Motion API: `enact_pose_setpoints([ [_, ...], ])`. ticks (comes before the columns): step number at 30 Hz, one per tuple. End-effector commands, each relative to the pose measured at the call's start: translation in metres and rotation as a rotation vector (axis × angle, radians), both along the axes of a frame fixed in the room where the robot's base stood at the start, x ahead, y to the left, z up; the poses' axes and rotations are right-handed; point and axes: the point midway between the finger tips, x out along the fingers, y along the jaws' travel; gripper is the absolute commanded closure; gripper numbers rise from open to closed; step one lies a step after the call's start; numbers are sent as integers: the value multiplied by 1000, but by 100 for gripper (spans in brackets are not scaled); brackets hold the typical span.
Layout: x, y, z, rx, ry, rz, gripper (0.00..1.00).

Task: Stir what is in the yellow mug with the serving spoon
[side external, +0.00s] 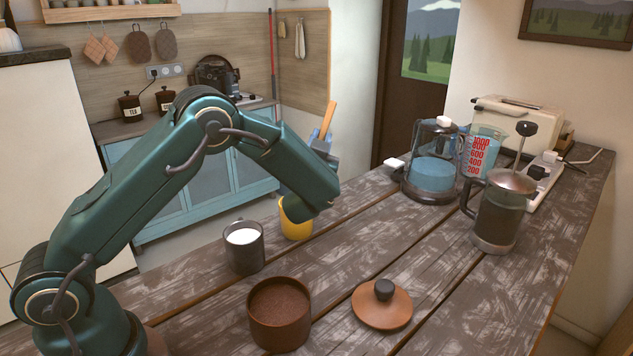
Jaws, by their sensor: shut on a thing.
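The yellow mug (294,229) stands on the wooden table, partly hidden behind my wrist. What is inside it cannot be seen. My gripper (323,142) is above the mug and a little to its right in the picture. It is shut on the serving spoon (328,117), whose light wooden handle sticks up, slightly tilted. The lower part of the spoon is hidden behind my arm, so I cannot tell whether its end is in the mug.
A dark mug with white contents (244,250) stands close left of the yellow mug. In front are a brown pot (279,318) and its lid (382,306). A kettle (431,170), measuring jug (480,155) and French press (499,215) stand right. The table's middle is clear.

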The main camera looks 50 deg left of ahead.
Motion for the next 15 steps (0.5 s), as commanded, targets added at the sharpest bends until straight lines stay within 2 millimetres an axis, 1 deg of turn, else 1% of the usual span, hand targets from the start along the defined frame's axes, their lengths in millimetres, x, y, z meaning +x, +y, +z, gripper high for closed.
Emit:
enact_pose_setpoints([
  [15,0,0,46,-1,-5,1,100],
])
